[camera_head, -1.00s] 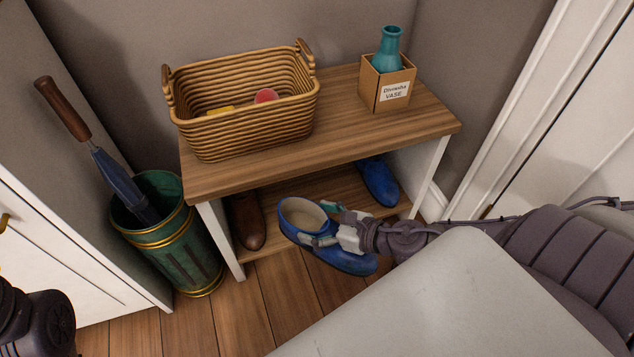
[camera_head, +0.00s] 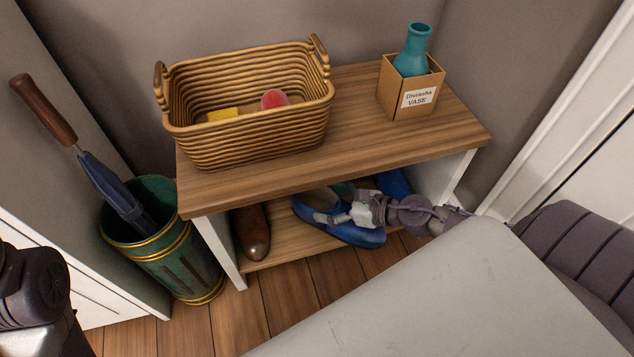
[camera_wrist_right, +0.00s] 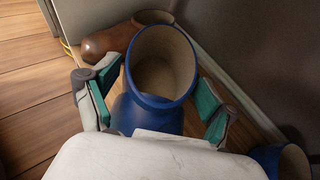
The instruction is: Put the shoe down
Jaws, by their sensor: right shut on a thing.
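The blue shoe (camera_head: 362,238) is inside the lower level of the wooden shoe bench (camera_head: 390,140), low over or on the lower shelf; I cannot tell if it touches. My right gripper (camera_head: 334,204) is shut on it. In the right wrist view the fingers (camera_wrist_right: 156,92) lie on both sides of the shoe's (camera_wrist_right: 145,118) open collar. A second blue shoe (camera_head: 394,184) stands to the right, partly hidden by my right arm. A brown shoe (camera_head: 252,234) stands to the left. My left gripper is out of view; only a dark part of that arm shows.
A wicker basket (camera_head: 250,140) and a vase box (camera_head: 408,92) with a teal vase stand on the bench top. The top hangs close above the shoe. A green umbrella stand (camera_head: 165,250) with an umbrella is at the left. White side panels bound the shelf.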

